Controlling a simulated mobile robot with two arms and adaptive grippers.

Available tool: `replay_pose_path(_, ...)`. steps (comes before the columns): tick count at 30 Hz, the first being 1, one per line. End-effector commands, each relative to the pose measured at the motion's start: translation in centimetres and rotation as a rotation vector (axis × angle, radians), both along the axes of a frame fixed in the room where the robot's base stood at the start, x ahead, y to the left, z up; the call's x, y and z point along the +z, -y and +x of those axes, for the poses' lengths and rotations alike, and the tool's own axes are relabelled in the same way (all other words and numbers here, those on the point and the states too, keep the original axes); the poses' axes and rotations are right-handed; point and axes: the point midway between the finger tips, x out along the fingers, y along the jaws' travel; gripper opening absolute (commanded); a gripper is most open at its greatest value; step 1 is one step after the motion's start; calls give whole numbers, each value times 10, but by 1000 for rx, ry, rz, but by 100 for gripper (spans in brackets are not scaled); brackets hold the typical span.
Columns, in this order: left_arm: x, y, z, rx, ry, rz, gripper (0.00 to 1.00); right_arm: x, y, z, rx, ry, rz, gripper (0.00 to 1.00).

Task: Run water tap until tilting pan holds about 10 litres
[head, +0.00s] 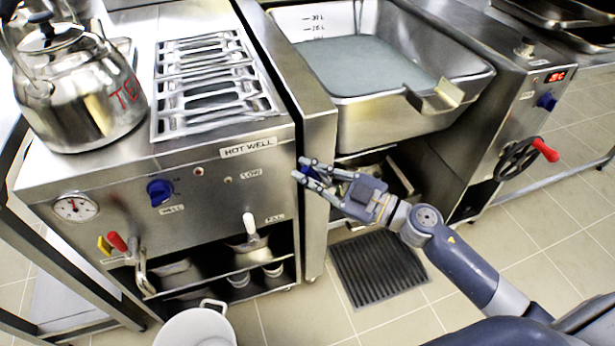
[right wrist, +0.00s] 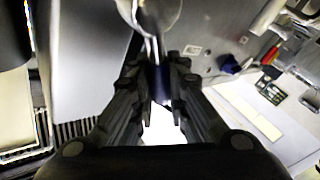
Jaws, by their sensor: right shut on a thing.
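The tilting pan (head: 470,75) is a steel pan with litre marks inside its back wall, "30 L" the topmost legible. Grey-blue water (head: 365,66) lies in it; its surface is below the legible marks, and the exact level cannot be read. My right gripper (head: 311,172) is at the steel column between hot well and pan, shut on a small blue tap knob (head: 301,175), mostly hidden by the fingers. In the right wrist view the fingers (right wrist: 160,85) close around a dark blue piece, with a metal pipe above. The spout is not visible in the head view. My left gripper is out of view.
The hot well unit (head: 228,170) stands left, with a kettle (head: 75,90) and a slotted rack (head: 212,85) on top. A white bucket (head: 195,325) and a floor grate (head: 378,268) are below. A red-handled crank wheel (head: 520,158) is at the right.

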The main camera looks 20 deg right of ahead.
Motion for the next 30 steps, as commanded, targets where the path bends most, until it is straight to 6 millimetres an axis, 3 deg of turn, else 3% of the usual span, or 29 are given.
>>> replay_pose_path(12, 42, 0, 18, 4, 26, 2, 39, 9, 23, 1, -4, -12, 329, 0)
replay_pose_path(21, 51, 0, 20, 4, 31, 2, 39, 13, 38, 2, -3, -16, 515, 0)
replay_pose_path(30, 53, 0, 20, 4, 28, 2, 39, 13, 44, 2, -2, -19, 595, 0)
